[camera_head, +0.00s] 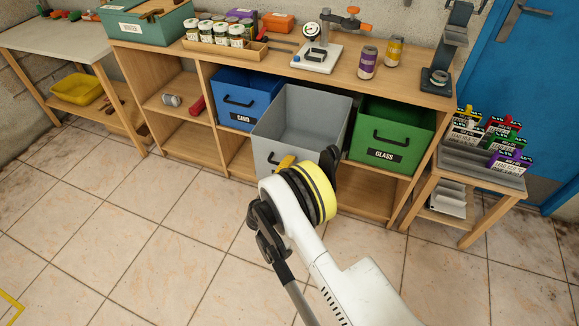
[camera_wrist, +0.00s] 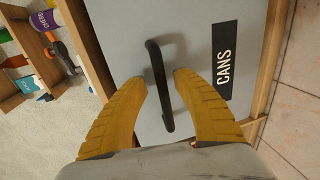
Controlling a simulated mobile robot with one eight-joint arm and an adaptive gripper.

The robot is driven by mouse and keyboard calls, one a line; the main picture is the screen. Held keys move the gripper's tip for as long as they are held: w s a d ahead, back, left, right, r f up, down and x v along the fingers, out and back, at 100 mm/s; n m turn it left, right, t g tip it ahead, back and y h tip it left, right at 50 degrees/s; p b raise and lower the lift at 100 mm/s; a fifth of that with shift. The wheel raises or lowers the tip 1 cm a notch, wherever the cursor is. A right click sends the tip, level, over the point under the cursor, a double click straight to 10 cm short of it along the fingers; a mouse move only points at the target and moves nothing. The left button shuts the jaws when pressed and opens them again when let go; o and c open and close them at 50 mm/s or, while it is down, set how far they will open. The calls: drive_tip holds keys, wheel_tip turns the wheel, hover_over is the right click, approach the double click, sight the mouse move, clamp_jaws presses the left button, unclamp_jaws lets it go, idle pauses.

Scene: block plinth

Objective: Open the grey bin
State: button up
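The grey bin (camera_head: 282,140) sits in the shelf unit between a blue bin and a green bin. It stands out in front of them, with its empty inside showing from above. In the wrist view its grey front (camera_wrist: 200,30) carries a black handle (camera_wrist: 160,85) and a "CANS" label (camera_wrist: 225,55). My gripper (camera_wrist: 160,80) has its two yellow fingers apart, one on each side of the handle, with small gaps showing. In the head view my gripper (camera_head: 286,163) is at the bin's front, and my arm hides the label and most of the handle.
The blue bin (camera_head: 245,98) is left and the green "GLASS" bin (camera_head: 392,135) right. The wooden shelf top (camera_head: 275,62) holds jars, cans and a dial gauge stand. A small table (camera_head: 465,170) with coloured boxes stands at right. The tiled floor in front is clear.

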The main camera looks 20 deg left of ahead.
sight(293, 149)
drive_tip(key=shift+r, duration=0.1)
drive_tip(key=shift+r, duration=0.35)
drive_tip(key=o, duration=0.7)
wheel_tip(293, 149, up, 5)
drive_tip(key=shift+w+a+f, duration=0.1)
drive_tip(key=shift+w+f, duration=0.05)
drive_tip(key=r, duration=0.3)
drive_tip(key=shift+s+r, duration=0.2)
drive_tip(key=shift+s, duration=0.05)
drive_tip(key=c, duration=0.7)
drive_tip(key=shift+r, duration=0.55)
drive_tip(key=shift+w, duration=0.1)
